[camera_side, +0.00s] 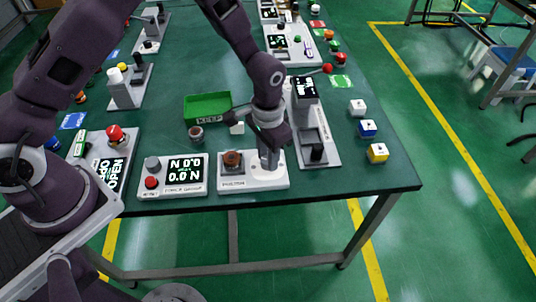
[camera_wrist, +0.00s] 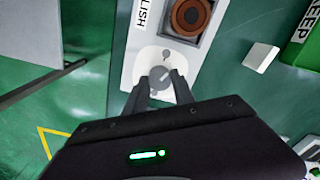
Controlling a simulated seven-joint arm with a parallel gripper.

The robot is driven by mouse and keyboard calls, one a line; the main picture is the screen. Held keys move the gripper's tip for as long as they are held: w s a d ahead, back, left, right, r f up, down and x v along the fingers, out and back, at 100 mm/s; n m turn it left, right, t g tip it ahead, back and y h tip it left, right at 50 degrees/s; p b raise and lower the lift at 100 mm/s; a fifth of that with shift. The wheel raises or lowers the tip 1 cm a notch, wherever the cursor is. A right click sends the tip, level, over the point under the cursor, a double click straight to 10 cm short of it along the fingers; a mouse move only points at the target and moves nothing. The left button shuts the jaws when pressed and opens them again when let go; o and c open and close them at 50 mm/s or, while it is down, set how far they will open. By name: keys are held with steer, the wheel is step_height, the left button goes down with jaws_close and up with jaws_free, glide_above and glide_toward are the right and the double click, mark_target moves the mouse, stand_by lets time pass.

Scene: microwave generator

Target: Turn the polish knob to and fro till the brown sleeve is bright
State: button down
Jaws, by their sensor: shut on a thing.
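The polish station (camera_side: 253,184) is a white box at the front of the green table. The brown sleeve (camera_side: 232,159) sits in its dark square recess at the left. In the wrist view the sleeve (camera_wrist: 190,15) is a brown ring with a dark centre, and looks dull. The polish knob (camera_wrist: 160,77) is a round grey knob with a pointer mark on a white dial. My gripper (camera_wrist: 161,90) is shut on the knob, one finger on each side. In the side view my gripper (camera_side: 269,160) hides the knob.
A force gauge (camera_side: 186,174) with a display stands left of the station. A tall white device (camera_side: 315,135) stands close on the right. Behind are a green KEEP tray (camera_side: 207,106), a small brown-topped ring (camera_side: 196,133) and a white block (camera_side: 237,128).

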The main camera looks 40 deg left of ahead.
stand_by(0.4)
steer(key=c, duration=1.1)
jaws_free()
steer(key=shift+o, duration=0.2)
step_height(320, 180, up, 7)
steer(key=shift+r, duration=0.1)
